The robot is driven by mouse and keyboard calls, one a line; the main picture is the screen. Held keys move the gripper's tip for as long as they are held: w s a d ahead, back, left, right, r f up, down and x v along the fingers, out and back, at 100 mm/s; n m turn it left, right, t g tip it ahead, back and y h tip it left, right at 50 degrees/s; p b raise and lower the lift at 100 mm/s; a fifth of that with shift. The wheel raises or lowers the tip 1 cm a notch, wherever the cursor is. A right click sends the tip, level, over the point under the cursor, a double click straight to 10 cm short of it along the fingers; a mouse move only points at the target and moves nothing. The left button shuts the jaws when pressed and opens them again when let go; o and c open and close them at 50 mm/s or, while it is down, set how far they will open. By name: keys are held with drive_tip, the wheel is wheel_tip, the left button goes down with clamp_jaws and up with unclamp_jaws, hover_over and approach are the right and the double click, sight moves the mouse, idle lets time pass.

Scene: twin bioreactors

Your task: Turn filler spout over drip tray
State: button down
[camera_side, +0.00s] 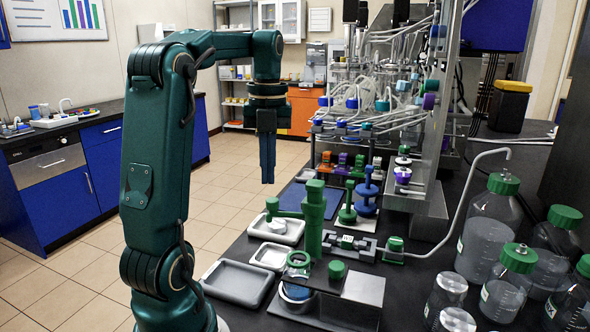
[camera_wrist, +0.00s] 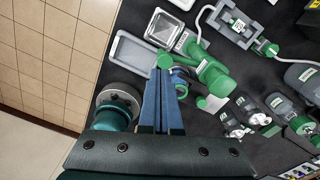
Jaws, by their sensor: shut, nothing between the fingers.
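A green post with a side arm (camera_side: 313,215) stands on the black bench. It looks like the filler, with its arm reaching left and ending in a small upright green tip (camera_side: 272,205). The post also shows in the wrist view (camera_wrist: 212,74). A pale tray (camera_side: 276,231) lies below the arm's tip; I cannot tell for sure which tray is the drip tray. My gripper (camera_side: 267,181) points straight down, shut and empty, in the air above the arm. In the wrist view my fingers (camera_wrist: 164,72) cover part of the area beside the post.
A second pale tray (camera_side: 270,257) and a larger grey tray (camera_side: 240,283) lie nearer. A thin bent pipe (camera_side: 464,195) rises right of the post from a green fitting (camera_side: 394,248). Bottles with green caps (camera_side: 489,225) crowd the right. The bioreactor rack (camera_side: 425,130) stands behind.

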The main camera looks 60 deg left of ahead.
sight(273, 202)
drive_tip(key=s+d+r+n+t+y, duration=0.1)
drive_tip(key=s+d+r+n+y, duration=0.2)
drive_tip(key=d, duration=0.7)
drive_tip(key=w+a+f+m, duration=0.1)
drive_tip(key=w+a+f, duration=0.1)
drive_tip(key=a+f, duration=0.4)
drive_tip(key=shift+w+a+f, duration=0.4)
drive_tip(key=shift+f, duration=0.65)
drive_tip(key=shift+w+a, duration=0.15)
drive_tip(key=shift+a, duration=0.4)
drive_tip(key=shift+w+a, duration=0.15)
drive_tip(key=shift+a, duration=0.4)
drive_tip(key=shift+d, duration=0.1)
